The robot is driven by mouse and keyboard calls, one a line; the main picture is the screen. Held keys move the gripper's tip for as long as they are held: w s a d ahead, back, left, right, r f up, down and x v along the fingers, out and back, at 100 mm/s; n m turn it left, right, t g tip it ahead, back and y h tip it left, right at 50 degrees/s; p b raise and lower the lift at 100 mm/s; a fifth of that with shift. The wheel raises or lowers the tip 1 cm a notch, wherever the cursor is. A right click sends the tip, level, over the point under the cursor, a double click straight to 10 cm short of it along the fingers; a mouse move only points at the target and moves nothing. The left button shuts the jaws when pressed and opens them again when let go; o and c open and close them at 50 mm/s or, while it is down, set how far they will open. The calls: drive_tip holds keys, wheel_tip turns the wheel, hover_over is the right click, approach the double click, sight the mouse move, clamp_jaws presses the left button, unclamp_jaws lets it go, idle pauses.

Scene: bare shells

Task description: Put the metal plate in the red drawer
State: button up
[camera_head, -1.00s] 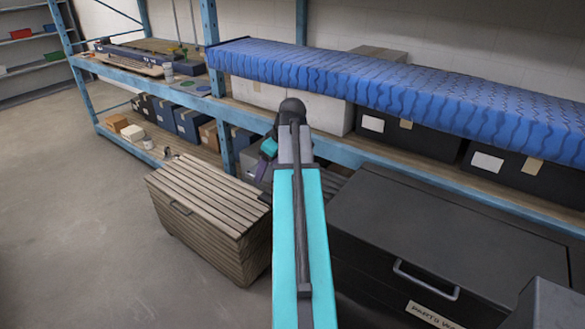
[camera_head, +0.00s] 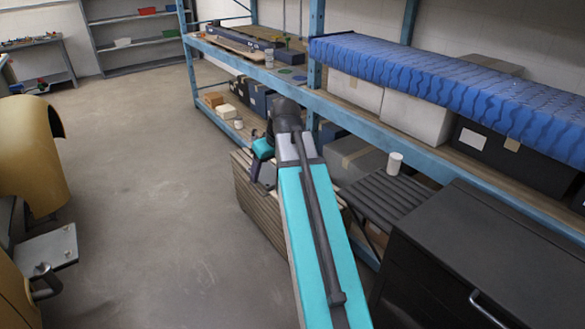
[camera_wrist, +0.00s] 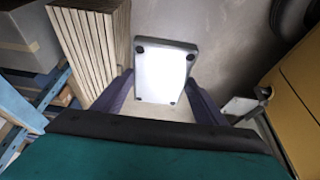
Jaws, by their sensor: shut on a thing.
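My gripper (camera_wrist: 162,88) has its two purple fingers on either side of a pale metal plate (camera_wrist: 160,72) and is shut on it. The plate is bright, with a grey rim and dark round spots near its corners. It is held above the floor, beside the slatted wooden chest. In the head view my gripper (camera_head: 262,172) is near the middle, and my arm hides most of what it holds. I cannot make out a red drawer in either view. A small red bin (camera_head: 147,10) sits on the far shelf.
The wooden chest (camera_head: 252,200) is close to my gripper. A blue-framed shelf (camera_head: 370,125) and a black cabinet (camera_head: 455,255) stand on the right. A yellow curved machine (camera_head: 30,150) with a grey flat part (camera_head: 50,245) is on the left. Open floor (camera_head: 145,195) lies between.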

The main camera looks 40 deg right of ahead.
drive_tip(key=w+a+r+b, duration=0.1)
drive_tip(key=w+a, duration=0.1)
drive_tip(key=a, duration=2.2)
drive_tip(key=shift+a, duration=0.15)
